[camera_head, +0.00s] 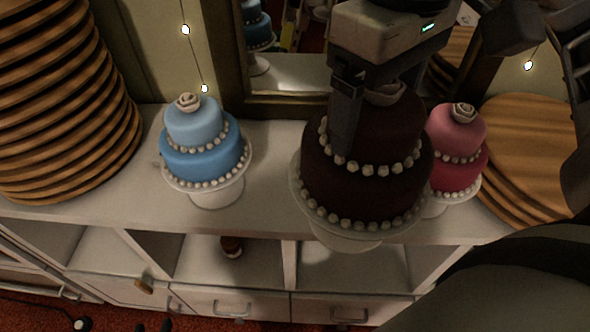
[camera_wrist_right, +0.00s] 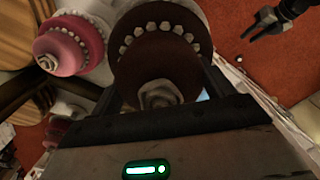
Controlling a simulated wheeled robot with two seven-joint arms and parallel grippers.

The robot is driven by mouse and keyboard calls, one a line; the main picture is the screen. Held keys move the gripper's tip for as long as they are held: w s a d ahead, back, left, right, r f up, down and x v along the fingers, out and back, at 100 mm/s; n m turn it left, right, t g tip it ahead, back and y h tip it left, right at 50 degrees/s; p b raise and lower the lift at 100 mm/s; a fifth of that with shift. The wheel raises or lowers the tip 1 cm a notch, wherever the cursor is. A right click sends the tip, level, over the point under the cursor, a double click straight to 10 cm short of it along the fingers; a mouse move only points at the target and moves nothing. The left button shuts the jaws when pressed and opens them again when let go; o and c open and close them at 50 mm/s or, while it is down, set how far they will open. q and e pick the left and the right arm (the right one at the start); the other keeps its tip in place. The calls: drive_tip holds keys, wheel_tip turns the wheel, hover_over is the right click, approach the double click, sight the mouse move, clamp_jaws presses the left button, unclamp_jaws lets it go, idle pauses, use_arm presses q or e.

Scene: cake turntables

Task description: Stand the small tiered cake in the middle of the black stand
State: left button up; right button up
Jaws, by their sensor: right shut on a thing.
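A dark brown two-tier cake (camera_head: 362,195) with white beads and a rose on top is at the centre of the head view. My right gripper (camera_head: 378,115) comes down from above and is shut on its upper tier, with one finger in front. The cake is upright over a white pedestal stand (camera_head: 345,238); I cannot tell whether it is lifted. In the right wrist view, the brown cake (camera_wrist_right: 157,65) lies between the fingers. My left gripper (camera_wrist_right: 258,28) shows only there, open and empty over the red floor. I see no black stand.
A blue tiered cake (camera_head: 203,150) on a white stand is to the left. A pink tiered cake (camera_head: 458,140) stands close to the right. Wooden boards are stacked at left (camera_head: 65,100) and right (camera_head: 530,150). The counter (camera_head: 270,165) is bare between the blue and brown cakes.

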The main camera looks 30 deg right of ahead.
use_arm(q)
drive_tip(key=r+p, duration=0.1)
drive_tip(key=p, duration=0.2)
drive_tip(key=shift+a+r+p, duration=0.3)
drive_tip(key=shift+r+p, duration=0.05)
use_arm(e)
drive_tip(key=w+d+f, duration=0.3)
drive_tip(key=w+f, duration=0.9)
drive_tip(key=w, duration=0.1)
drive_tip(key=shift+d+f, duration=0.35)
drive_tip(key=shift+f, duration=0.05)
use_arm(q)
drive_tip(key=shift+f, duration=0.1)
use_arm(e)
drive_tip(key=shift+w, duration=0.1)
drive_tip(key=shift+f, duration=0.2)
drive_tip(key=o, duration=1.7)
drive_tip(key=shift+o, duration=0.9)
